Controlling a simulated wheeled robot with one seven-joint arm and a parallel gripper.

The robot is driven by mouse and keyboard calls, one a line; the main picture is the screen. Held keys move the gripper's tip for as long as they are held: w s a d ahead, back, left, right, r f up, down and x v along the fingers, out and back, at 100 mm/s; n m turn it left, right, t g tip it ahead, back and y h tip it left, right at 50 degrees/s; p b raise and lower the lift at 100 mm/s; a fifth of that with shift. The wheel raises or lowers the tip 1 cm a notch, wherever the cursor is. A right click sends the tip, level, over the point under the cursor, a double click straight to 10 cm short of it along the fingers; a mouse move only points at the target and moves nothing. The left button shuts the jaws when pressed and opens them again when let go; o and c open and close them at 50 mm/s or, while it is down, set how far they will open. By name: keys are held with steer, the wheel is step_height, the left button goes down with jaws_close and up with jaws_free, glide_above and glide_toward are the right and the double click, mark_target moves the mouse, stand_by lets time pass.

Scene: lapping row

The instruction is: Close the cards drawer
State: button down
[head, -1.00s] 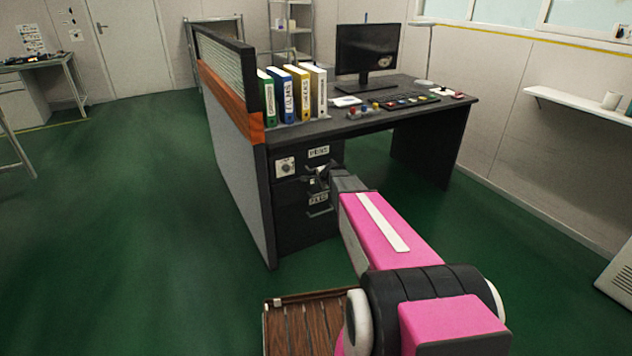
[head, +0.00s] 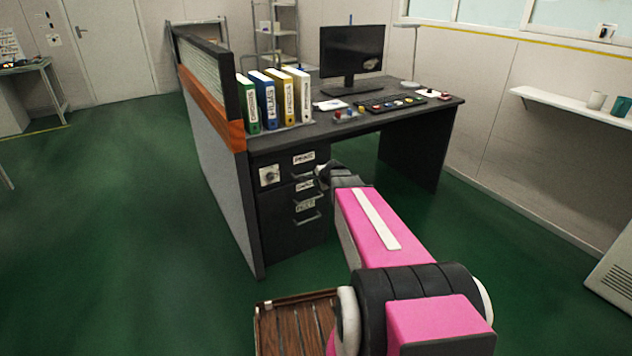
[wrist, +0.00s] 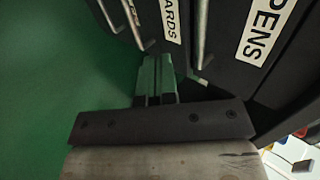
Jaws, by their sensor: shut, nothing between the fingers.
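The cards drawer (head: 296,194) is the middle drawer of the dark pedestal under the desk's left end. Its front looks about flush with the drawers above and below, though a small gap is hard to judge. Its label reads CARDS in the wrist view (wrist: 171,20), beside a bar handle (wrist: 133,22). My gripper (head: 322,177) is shut and empty, just right of the drawer handles in the head view. Its fingers (wrist: 156,76) are together in the wrist view, pointing towards the drawer fronts. Whether they touch is unclear.
The pens drawer (wrist: 261,32) is above, and another drawer (head: 303,235) is below. The desk top (head: 340,125) holds binders, a monitor (head: 351,50) and a keyboard. A partition (head: 215,150) stands left of the pedestal. Green floor is clear to the left.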

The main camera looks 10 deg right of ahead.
steer(key=x, duration=0.3)
steer(key=w+r+x, duration=0.1)
steer(key=x, duration=0.7)
steer(key=shift+w+a+r, duration=0.1)
steer(key=shift+w+r, duration=0.1)
steer(key=shift+r, duration=0.1)
steer(key=shift+w+a, duration=0.15)
steer(key=shift+w, duration=0.2)
